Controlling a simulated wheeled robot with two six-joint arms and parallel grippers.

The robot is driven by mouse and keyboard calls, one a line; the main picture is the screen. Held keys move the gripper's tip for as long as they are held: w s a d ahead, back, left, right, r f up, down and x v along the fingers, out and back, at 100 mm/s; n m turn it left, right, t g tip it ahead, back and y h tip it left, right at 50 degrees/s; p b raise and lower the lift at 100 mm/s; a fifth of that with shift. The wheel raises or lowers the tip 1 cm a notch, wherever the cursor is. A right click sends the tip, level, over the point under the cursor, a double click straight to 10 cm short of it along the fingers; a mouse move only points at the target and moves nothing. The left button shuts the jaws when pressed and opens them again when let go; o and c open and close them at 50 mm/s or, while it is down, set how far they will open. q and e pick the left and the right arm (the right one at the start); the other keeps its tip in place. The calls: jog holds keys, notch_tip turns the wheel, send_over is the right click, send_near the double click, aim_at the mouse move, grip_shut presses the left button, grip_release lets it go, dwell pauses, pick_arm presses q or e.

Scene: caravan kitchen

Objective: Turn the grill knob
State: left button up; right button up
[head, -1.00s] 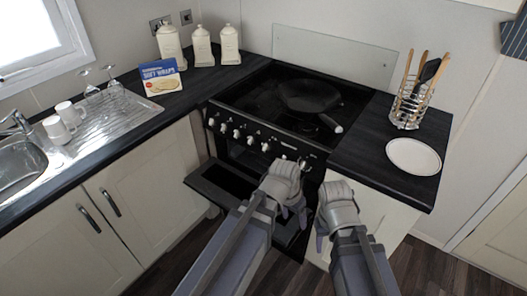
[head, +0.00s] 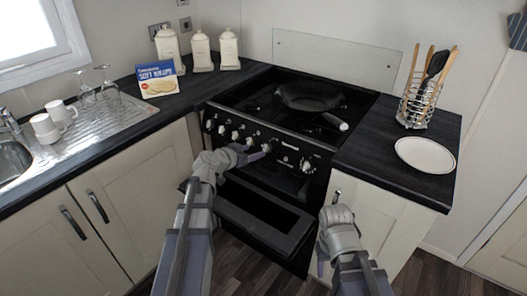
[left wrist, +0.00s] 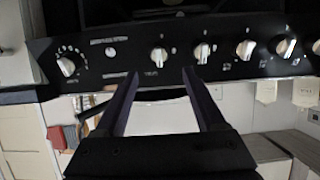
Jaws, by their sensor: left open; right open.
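The black cooker's front panel (head: 285,156) carries a row of pale knobs. My open left gripper (head: 254,153) is at this panel, below the knob right of its middle (head: 266,147). In the left wrist view, upside down, that knob (left wrist: 158,57) shows just beyond and between the spread fingertips (left wrist: 160,74). I see no contact. Another knob (left wrist: 202,52) sits just right of it there, and a larger dial (left wrist: 68,66) sits apart at left. The labels are too small to tell which is the grill knob. My right gripper (head: 322,252) is open and empty before the cream cupboard.
A dark cooker door (head: 268,222) hangs open below my left gripper. A pan (head: 310,97) stands on the hob, its handle toward the front right. A white plate (head: 425,155) and utensil rack (head: 418,105) stand on the right worktop. A blue box (head: 158,80) stands left.

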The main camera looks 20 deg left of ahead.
aim_at(264, 148)
pick_arm(q)
jog(key=b+x, duration=0.3)
jog(key=x, duration=0.4)
jog(key=shift+w+d+f, duration=0.15)
jog(key=shift+w+f, duration=0.05)
jog(key=shift+w, duration=0.15)
grip_shut()
